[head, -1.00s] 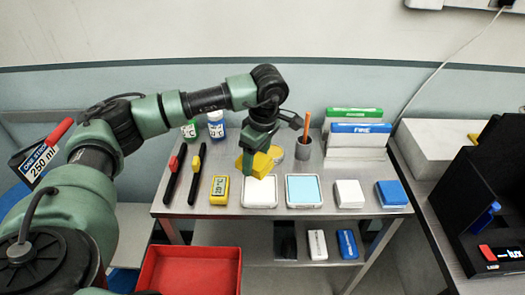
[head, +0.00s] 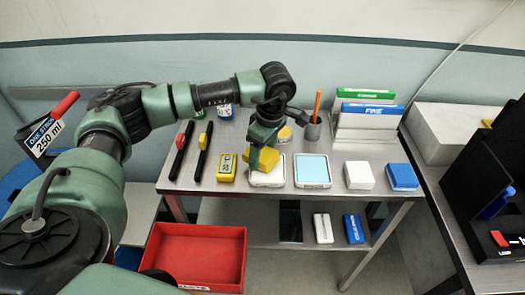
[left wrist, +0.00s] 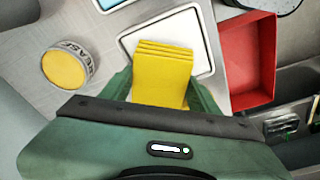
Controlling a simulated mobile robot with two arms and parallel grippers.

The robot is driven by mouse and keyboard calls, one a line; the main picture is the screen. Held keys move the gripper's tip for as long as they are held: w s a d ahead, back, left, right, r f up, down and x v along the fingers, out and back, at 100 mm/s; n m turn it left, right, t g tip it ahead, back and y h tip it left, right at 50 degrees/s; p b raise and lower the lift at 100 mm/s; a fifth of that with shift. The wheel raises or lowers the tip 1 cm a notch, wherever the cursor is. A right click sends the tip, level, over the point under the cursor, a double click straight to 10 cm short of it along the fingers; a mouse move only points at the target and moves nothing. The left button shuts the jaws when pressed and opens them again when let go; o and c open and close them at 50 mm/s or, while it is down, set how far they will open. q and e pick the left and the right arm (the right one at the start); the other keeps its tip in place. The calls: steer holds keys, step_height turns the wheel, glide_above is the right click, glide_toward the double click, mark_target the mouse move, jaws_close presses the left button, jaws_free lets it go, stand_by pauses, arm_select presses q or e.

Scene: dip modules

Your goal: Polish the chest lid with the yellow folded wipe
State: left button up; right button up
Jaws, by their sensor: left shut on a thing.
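My left gripper (head: 262,150) is shut on the yellow folded wipe (head: 264,160). The wipe is a thick, layered yellow pad. In the left wrist view the wipe (left wrist: 162,72) sticks out between the fingers, over a white square tray (left wrist: 205,40). In the head view the wipe is over the back part of this tray (head: 268,186); whether it touches is unclear. A white block-like box (head: 445,128) stands at the right; I cannot tell whether it is the chest. No other chest lid is clear. My right gripper is out of view.
On the metal table stand a tray with a light blue pad (head: 312,168), a yellow labelled block (head: 227,168), white (head: 359,175) and blue (head: 402,176) blocks, a round yellow-topped tin (left wrist: 66,66) and a pen cup (head: 312,130). A red bin (head: 195,255) is below, front left.

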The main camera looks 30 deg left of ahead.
mark_target(262, 154)
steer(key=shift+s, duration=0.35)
arm_select(q)
steer(key=shift+f+b, duration=0.35)
steer(key=shift+f, duration=0.1)
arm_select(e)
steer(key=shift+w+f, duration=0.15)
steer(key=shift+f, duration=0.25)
arm_select(q)
steer(key=shift+s+f, duration=0.1)
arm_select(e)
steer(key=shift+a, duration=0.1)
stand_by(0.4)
arm_select(q)
steer(key=shift+r+p, duration=2)
steer(key=shift+r, duration=1.6)
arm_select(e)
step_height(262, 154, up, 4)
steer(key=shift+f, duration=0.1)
arm_select(q)
steer(key=shift+f, duration=0.1)
